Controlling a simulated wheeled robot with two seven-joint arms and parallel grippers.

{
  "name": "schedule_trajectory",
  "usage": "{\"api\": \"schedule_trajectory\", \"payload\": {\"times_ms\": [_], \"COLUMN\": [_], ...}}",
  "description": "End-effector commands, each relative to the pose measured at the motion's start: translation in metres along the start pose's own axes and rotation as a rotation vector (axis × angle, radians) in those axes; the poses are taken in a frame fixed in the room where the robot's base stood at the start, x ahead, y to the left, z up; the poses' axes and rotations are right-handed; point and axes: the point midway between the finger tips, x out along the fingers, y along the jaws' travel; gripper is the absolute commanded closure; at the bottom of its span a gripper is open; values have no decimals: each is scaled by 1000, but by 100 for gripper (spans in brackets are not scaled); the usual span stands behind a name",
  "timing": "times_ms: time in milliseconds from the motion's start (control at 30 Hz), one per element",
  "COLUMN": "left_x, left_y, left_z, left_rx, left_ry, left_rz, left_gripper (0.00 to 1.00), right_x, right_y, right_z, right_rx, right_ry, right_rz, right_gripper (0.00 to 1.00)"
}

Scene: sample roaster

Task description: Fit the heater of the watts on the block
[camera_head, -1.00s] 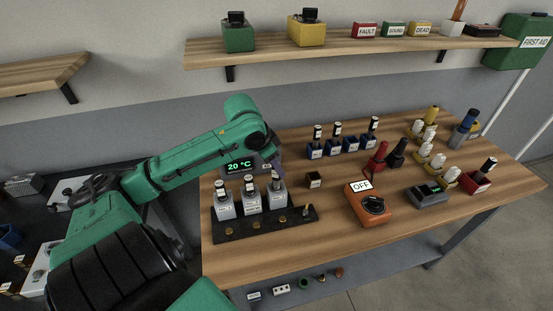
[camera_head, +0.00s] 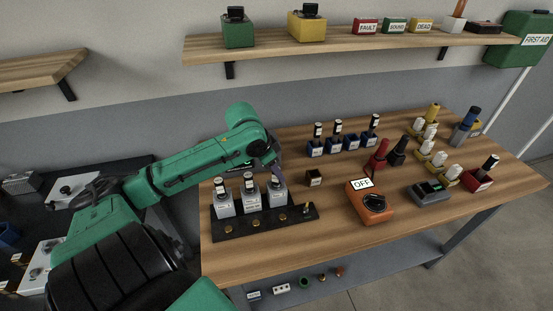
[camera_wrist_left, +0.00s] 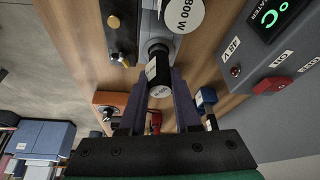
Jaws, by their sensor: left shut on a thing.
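My left gripper (camera_wrist_left: 160,97) is shut on a dark cylindrical heater with a white-labelled end (camera_wrist_left: 158,78). Beyond the fingers the heater meets a grey block (camera_wrist_left: 150,28); I cannot tell how deep it sits. A round white tag reading 800 W (camera_wrist_left: 183,14) is beside it. In the head view three grey blocks stand in a row on a black base, and the gripper is at the right-hand block (camera_head: 276,198), with its fingers largely hidden. The left block (camera_head: 223,205) and middle block (camera_head: 250,201) also carry black-and-white tops. My right gripper is not in view.
Behind stand several blue holders (camera_head: 336,152) with black-and-white-topped pieces. A grey panel with a green display (camera_wrist_left: 268,15) is close by.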

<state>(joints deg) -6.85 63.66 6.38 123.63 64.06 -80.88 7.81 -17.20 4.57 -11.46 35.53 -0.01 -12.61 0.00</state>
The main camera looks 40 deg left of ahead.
Motion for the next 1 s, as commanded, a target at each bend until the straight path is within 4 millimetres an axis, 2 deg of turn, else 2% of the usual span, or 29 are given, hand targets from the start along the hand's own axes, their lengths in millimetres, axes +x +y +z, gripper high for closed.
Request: {"api": "schedule_trajectory", "payload": {"times_ms": [33, 100, 400, 533, 667, 900, 1000], "left_x": [0, 0, 0, -11, -38, -109, -130], "left_y": [0, 0, 0, -1, 0, -1, -1], "left_z": [0, 0, 0, 0, 0, -1, -1], "left_rx": [0, 0, 0, -1, 1, 1, 0], "left_ry": [1, 1, 0, 2, 3, 7, 5], "left_rz": [-1, -1, 0, -1, -2, -4, -3], "left_gripper": [58, 34, 34, 34, 34, 34, 34], "right_x": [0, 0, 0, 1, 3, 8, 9], "right_y": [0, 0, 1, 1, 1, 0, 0], "right_z": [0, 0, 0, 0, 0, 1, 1], "right_rx": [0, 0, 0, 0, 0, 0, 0], "right_ry": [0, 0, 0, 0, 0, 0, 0], "right_rz": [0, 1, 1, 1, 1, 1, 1], "right_gripper": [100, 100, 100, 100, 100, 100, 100]}}
